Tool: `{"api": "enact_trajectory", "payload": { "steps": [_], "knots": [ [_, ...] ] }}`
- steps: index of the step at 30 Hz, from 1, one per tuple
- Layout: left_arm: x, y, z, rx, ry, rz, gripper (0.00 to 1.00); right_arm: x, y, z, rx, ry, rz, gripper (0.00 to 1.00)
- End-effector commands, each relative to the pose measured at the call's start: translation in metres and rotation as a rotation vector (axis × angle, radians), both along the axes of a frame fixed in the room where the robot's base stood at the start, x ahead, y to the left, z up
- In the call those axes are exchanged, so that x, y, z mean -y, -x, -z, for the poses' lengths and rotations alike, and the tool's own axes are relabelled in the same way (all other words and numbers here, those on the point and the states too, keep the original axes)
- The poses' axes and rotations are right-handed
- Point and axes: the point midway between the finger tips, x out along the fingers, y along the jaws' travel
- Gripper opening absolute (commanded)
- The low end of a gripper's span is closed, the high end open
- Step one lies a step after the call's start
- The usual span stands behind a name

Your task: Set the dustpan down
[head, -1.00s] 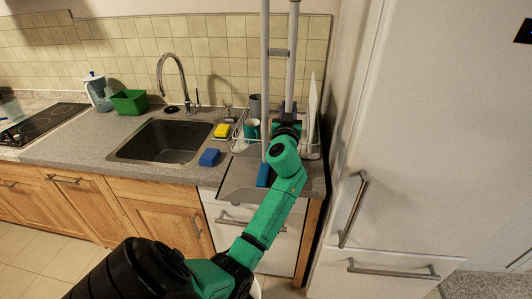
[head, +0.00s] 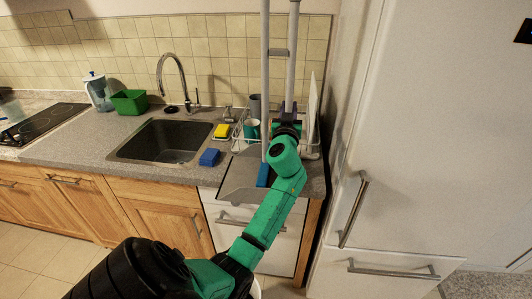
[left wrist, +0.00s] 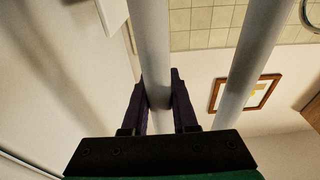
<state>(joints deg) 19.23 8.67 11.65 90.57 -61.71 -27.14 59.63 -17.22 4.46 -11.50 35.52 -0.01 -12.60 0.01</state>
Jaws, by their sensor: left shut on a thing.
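The dustpan has a wide grey pan (head: 240,181) with a blue strip (head: 263,175), and two long grey poles (head: 265,60) joined by a crossbar. In the head view the pan shows across the front edge of the counter, right of the sink; I cannot tell whether it touches the counter. My left gripper (head: 289,118) is shut on one pole above the counter. The left wrist view shows that pole (left wrist: 152,45) between the dark fingers, with the second pole (left wrist: 248,70) apart to the right. My arm hides part of the pan. My right gripper is not in view.
A dish rack (head: 240,133) with a green mug (head: 252,129) and a white plate (head: 312,105) stands behind the poles. A blue block (head: 209,157) and a yellow sponge (head: 222,130) lie by the sink (head: 160,140). The tall white fridge (head: 430,130) bounds the right side.

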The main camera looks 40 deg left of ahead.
Motion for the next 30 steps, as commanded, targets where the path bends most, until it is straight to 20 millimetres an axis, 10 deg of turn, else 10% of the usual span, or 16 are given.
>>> {"api": "enact_trajectory", "payload": {
  "steps": [8,21,30],
  "knots": [
    [0.0,0.0,-0.008,0.006,-0.007,0.0,0.0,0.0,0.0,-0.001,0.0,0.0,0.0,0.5],
    [0.001,0.001,-0.092,0.011,-0.008,0.0,0.0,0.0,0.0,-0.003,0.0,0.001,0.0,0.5],
    [0.0,0.001,-0.104,0.005,-0.007,0.0,0.0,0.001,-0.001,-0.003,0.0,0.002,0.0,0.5]
  ]
}}
